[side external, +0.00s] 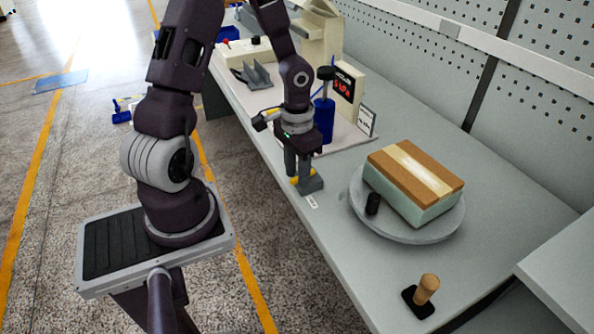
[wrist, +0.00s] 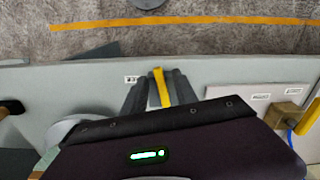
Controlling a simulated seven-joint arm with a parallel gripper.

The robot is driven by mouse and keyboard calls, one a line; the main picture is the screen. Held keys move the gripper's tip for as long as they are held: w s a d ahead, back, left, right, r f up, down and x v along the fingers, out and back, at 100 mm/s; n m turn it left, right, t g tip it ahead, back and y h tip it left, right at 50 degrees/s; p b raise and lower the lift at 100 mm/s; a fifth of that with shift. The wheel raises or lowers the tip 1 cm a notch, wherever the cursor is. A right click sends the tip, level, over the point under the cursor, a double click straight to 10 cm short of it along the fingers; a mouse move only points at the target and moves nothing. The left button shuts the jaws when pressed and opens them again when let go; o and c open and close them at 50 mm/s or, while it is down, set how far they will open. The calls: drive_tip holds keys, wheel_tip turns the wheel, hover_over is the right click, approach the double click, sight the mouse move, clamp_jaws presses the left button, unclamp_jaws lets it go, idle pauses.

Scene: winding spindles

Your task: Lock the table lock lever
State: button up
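The table lock lever is a yellow bar (wrist: 161,88) on a grey base (side external: 311,186) near the table's front edge, beside a small white label. My gripper (side external: 298,170) points down over it. In the wrist view, my gripper's two dark fingers (wrist: 160,85) stand on either side of the yellow bar, with no clear gap between them and it. My fingers hide part of the lever in the side view. I cannot read the lever's lock position from these frames.
A round turntable (side external: 437,235) bears a green, brown and cream block (side external: 417,180) and a black knob (side external: 373,203). A wooden-handled peg (side external: 426,290) stands at the table's near end. A blue cylinder (side external: 324,120) and a display (side external: 344,84) stand behind my gripper.

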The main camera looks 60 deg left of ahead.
clamp_jaws()
drive_tip(key=shift+a+m, duration=0.45)
drive_tip(key=shift+m, duration=0.75)
unclamp_jaws()
wheel_tip(320, 180, up, 7)
drive_tip(key=shift+r, duration=0.15)
